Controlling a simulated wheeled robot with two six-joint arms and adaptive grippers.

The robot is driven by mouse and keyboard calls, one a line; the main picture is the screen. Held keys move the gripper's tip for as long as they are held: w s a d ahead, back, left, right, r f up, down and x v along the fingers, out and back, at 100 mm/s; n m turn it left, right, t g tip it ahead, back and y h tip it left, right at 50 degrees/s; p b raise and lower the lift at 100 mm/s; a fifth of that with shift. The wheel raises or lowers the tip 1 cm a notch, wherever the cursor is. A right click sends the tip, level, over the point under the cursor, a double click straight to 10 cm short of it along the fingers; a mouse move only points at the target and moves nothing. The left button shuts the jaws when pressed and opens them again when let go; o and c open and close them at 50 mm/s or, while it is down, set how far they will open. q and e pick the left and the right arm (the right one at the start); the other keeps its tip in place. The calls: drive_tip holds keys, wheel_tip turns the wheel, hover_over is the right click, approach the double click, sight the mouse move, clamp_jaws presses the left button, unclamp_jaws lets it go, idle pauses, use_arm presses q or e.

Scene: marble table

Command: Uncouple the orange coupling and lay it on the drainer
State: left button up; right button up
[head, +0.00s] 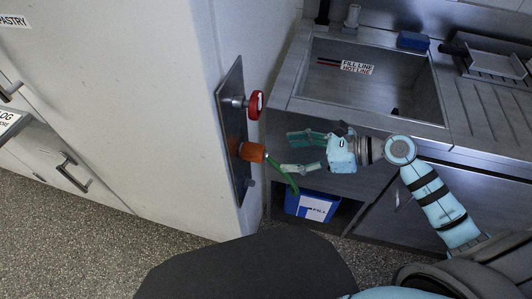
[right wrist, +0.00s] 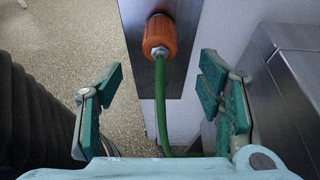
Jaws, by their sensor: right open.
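The orange coupling (head: 252,152) sits on the metal wall plate (head: 232,120), below a red valve wheel (head: 255,105). A green hose (head: 286,178) runs from it down toward a blue box. My right gripper (head: 290,152) is open and empty, to the right of the coupling and apart from it. In the right wrist view the coupling (right wrist: 160,36) is ahead, between and beyond the spread fingers (right wrist: 160,98), with the hose hanging between them. The drainer (head: 500,100) is the ribbed steel surface right of the sink. My left gripper is out of view.
The sink basin (head: 372,85) stands behind my right arm, with a blue sponge (head: 413,41) on its back rim. A metal rack or tray (head: 490,60) sits at the drainer's back. A blue box (head: 312,206) is under the sink. The drainer's front is clear.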

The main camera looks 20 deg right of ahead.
sight(264, 154)
drive_tip(key=x, duration=0.9)
drive_tip(key=c, duration=1.4)
drive_tip(key=shift+s+d+b, duration=0.2)
drive_tip(key=shift+s+d, duration=0.25)
drive_tip(key=shift+d, duration=0.25)
drive_tip(key=shift+s+d+b, duration=0.2)
drive_tip(key=shift+s+d, duration=0.2)
drive_tip(key=shift+d, duration=0.3)
drive_tip(key=shift+s+d, duration=0.2)
drive_tip(key=shift+d, duration=0.15)
clamp_jaws()
drive_tip(key=s+d, duration=0.2)
drive_tip(key=d, duration=0.1)
drive_tip(key=shift+s+d+b, duration=0.1)
drive_tip(key=shift+d+b, duration=0.05)
drive_tip(key=shift+b, duration=0.25)
